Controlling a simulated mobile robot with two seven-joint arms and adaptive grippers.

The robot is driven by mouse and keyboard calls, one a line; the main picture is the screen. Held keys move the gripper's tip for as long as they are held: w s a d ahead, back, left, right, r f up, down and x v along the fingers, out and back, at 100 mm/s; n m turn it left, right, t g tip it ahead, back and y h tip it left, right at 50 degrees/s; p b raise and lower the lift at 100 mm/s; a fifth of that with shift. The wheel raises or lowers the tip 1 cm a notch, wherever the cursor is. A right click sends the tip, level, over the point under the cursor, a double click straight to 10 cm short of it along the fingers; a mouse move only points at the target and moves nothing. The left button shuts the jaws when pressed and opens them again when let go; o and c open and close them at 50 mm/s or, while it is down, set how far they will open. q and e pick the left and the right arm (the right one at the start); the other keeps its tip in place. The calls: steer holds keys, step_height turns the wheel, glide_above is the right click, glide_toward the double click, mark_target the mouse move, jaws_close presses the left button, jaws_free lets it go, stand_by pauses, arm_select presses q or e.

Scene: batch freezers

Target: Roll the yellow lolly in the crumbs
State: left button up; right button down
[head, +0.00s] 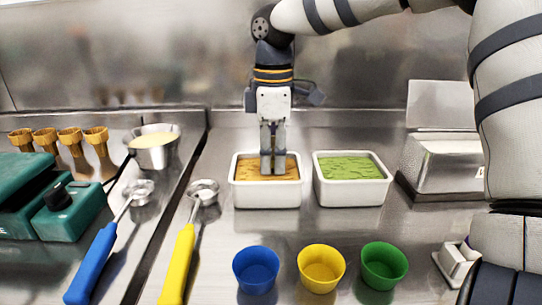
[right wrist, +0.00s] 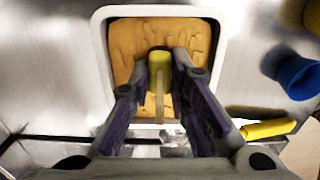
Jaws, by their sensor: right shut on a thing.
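My right gripper (head: 272,165) points down over the white tub of orange-brown crumbs (head: 234,192). In the right wrist view my right gripper (right wrist: 159,78) is shut on the yellow lolly (right wrist: 159,60), whose pale stick (right wrist: 159,105) runs back between the fingers. The lolly is over the crumbs (right wrist: 130,48); I cannot tell if it touches them. In the head view the lolly is hidden behind the fingers. My left gripper is not in view.
A white tub of green bits (head: 352,197) stands right of the crumbs. Blue (head: 256,270), yellow (head: 321,269) and green (head: 384,266) cups stand in front. Blue-handled (head: 92,262) and yellow-handled (head: 178,262) scoops lie left. A metal box (head: 445,165) stands at the right.

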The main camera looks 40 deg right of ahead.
steer(key=shift+w+a, duration=0.4)
steer(key=shift+a, duration=0.05)
steer(key=shift+r, duration=2.9)
step_height(320, 180, up, 5)
steer(key=shift+s, duration=0.1)
